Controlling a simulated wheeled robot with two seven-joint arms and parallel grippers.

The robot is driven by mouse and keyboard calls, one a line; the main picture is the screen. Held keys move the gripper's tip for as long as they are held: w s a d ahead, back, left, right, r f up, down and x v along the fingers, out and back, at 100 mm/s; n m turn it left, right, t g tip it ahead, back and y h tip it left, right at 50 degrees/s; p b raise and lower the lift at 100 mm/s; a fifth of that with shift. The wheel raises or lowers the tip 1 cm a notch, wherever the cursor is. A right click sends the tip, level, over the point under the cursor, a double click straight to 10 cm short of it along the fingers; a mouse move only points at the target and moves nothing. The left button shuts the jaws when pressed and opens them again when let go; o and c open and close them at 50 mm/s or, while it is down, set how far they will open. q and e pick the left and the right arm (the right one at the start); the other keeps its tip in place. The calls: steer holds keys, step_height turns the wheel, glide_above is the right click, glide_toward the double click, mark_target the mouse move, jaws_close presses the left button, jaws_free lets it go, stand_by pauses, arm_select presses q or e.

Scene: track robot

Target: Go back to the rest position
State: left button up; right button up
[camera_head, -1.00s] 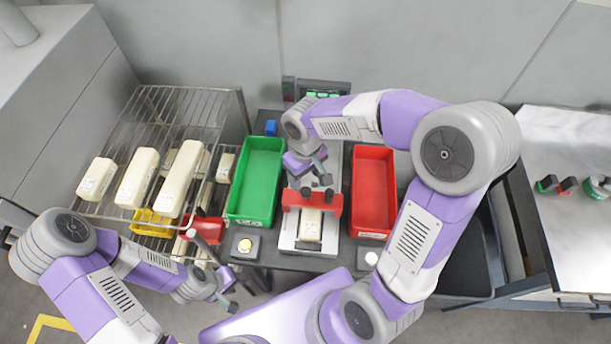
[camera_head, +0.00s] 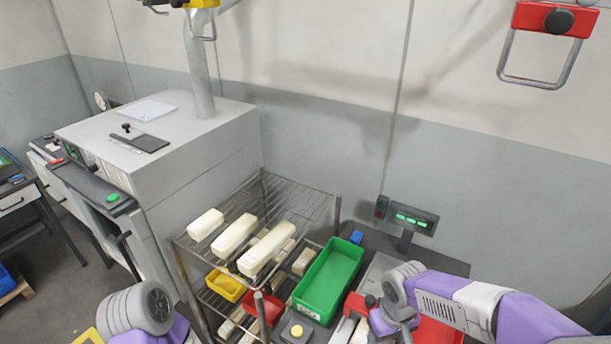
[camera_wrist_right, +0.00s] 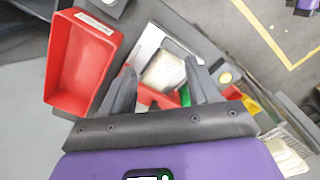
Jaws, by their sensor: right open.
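My right gripper (camera_wrist_right: 159,66) is open in the right wrist view, its two dark fingers apart and empty. A pale block (camera_wrist_right: 165,73) lies on a metal plate (camera_wrist_right: 146,44) beyond the fingertips, with red parts close by. In the head view my right arm (camera_head: 450,300) comes in from the lower right, its wrist (camera_head: 398,290) over the bench beside the green bin. Its fingertips are hard to make out there. Of my left arm only a grey joint and purple link (camera_head: 140,308) show at the lower left. The left gripper is out of the picture.
A wire rack (camera_head: 290,195) with pale blocks (camera_head: 265,248) stands left of the green bin (camera_head: 328,280). A red bin (camera_wrist_right: 85,62) lies close to the right gripper. A grey cabinet (camera_head: 200,150) stands behind left. A red hoist handle (camera_head: 555,20) hangs upper right.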

arm_select(q)
step_height(320, 180, down, 5)
steer(key=b, duration=0.4)
steer(key=shift+w+r+b, duration=0.1)
steer(key=shift+r+b, duration=0.1)
steer(key=shift+b, duration=0.15)
arm_select(e)
steer(key=s+a+f+m+y, duration=0.1)
steer(key=s+a+f, duration=0.1)
steer(key=f, duration=0.8)
steer(key=s+a+f+m+y, duration=0.1)
steer(key=s+f, duration=0.4)
steer(key=f, duration=0.5)
steer(key=s+a+f+m+y, duration=0.2)
steer(key=a+f, duration=0.3)
steer(key=f, duration=0.6)
steer(key=shift+s+a+m+t, duration=0.25)
steer(key=shift+s+m+t, duration=0.05)
steer(key=shift+s+m, duration=0.4)
